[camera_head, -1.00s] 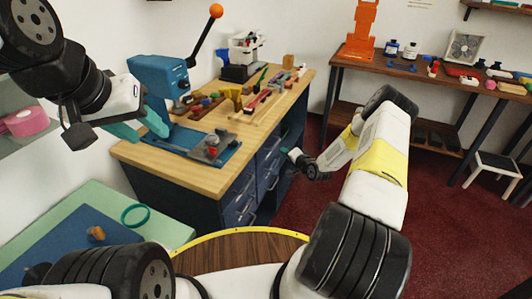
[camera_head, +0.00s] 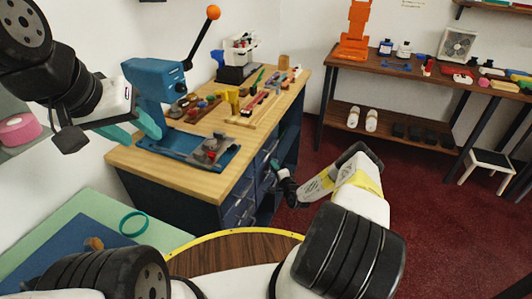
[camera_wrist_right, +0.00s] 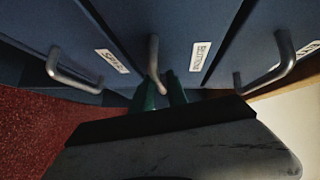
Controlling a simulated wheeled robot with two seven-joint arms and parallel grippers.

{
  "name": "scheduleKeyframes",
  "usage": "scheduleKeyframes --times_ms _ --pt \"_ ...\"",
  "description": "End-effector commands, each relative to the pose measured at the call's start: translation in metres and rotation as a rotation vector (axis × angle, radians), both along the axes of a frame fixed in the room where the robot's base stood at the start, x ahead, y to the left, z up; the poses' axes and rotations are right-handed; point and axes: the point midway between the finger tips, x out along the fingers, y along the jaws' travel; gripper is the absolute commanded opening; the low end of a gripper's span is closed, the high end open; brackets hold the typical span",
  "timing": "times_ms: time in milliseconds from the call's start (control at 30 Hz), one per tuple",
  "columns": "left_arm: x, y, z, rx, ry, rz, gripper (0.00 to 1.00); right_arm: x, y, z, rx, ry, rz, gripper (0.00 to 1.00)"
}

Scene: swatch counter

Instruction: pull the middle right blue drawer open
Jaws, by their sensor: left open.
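The blue drawers (camera_head: 240,191) are in the front of the wooden-topped workbench, with grey bar handles. In the right wrist view, the middle blue drawer front (camera_wrist_right: 176,22) has a bar handle (camera_wrist_right: 153,58) and a white label; its front looks closed. My right gripper (camera_head: 274,164) is at the right-hand drawers. Its teal fingers (camera_wrist_right: 160,97) reach to either side of this handle's near end; whether they press on it is unclear. My left gripper (camera_head: 132,130) is open and empty beside the blue press, away from the drawers.
Neighbouring drawers have handles on both sides (camera_wrist_right: 72,72) (camera_wrist_right: 272,66). The blue lever press (camera_head: 158,88) and small tools crowd the bench top (camera_head: 190,175). A dark shelf table (camera_head: 420,75) and a white stool (camera_head: 490,165) stand right. Red floor lies clear between.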

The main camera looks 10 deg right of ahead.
Motion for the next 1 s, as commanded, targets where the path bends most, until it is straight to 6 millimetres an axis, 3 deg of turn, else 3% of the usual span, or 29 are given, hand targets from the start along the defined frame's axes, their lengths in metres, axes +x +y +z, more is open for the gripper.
scheduleKeyframes --times_ms 333,467,1000 --pt "0.0 0.0 0.0 0.0 0.0 0.0 0.44 0.0068 0.001 -0.0016 0.0 0.002 0.0 0.19" --pt "0.0 0.0 0.0 0.0 0.0 0.0 0.44 0.0068 0.0011 -0.0015 0.0 0.002 0.0 0.0" --pt "0.0 0.0 0.0 0.0 0.0 0.0 0.44 0.0066 0.0009 -0.0013 -0.001 0.002 0.0 0.0"
